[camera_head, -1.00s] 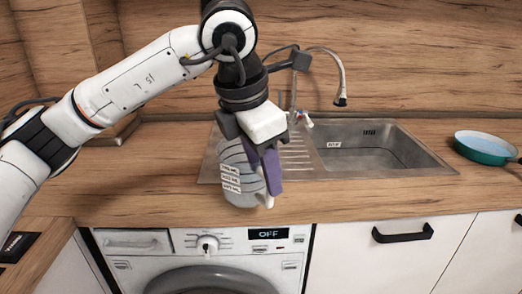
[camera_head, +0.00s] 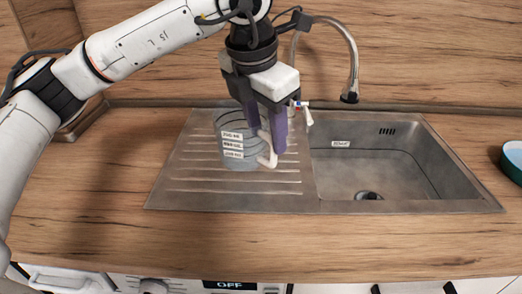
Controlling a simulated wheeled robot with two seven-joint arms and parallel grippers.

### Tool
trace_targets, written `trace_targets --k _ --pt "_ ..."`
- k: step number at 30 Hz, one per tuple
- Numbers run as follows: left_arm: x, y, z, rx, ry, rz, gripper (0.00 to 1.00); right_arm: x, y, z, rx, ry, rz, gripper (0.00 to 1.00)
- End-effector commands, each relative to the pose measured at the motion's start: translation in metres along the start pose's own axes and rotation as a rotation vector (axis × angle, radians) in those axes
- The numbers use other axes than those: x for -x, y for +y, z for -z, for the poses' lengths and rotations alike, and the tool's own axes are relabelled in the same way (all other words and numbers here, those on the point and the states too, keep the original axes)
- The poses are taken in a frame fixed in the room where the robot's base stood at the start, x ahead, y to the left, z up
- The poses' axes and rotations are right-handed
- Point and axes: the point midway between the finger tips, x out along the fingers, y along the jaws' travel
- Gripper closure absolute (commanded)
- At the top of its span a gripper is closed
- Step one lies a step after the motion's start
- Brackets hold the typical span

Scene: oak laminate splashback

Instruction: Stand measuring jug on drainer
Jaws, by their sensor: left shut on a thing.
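The measuring jug (camera_head: 232,143) is grey and see-through, with white labels on its side and a pale handle. It appears upright over the ribbed drainer (camera_head: 185,180), left of the sink bowl. My left gripper (camera_head: 272,140), with purple fingers, comes down from above and is shut on the jug at its handle side. I cannot tell whether the jug's base touches the drainer. My right gripper is not in view.
The steel sink bowl (camera_head: 385,165) is empty, with a curved tap (camera_head: 350,60) behind it. A teal pan (camera_head: 513,160) sits at the right edge. The wooden worktop (camera_head: 95,200) is clear left of the drainer.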

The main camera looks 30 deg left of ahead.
Motion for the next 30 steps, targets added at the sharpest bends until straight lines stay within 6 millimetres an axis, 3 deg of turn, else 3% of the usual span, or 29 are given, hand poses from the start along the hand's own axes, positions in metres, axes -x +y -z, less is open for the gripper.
trace_targets --k 14,25,26,29,30 --pt "-0.05 -0.006 0.014 0.001 -0.001 -0.001 1.0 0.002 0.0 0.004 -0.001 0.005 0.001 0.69" --pt "-0.057 -0.007 0.015 0.001 -0.003 -0.001 1.0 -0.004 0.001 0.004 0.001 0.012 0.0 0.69" --pt "-0.056 -0.007 0.015 0.001 -0.003 0.0 0.54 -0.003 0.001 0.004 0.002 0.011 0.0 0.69" --pt "-0.055 -0.007 0.015 0.001 -0.002 0.0 0.37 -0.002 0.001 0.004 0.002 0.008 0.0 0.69" --pt "-0.055 -0.007 0.015 0.0 -0.002 0.0 0.36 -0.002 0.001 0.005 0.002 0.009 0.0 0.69"
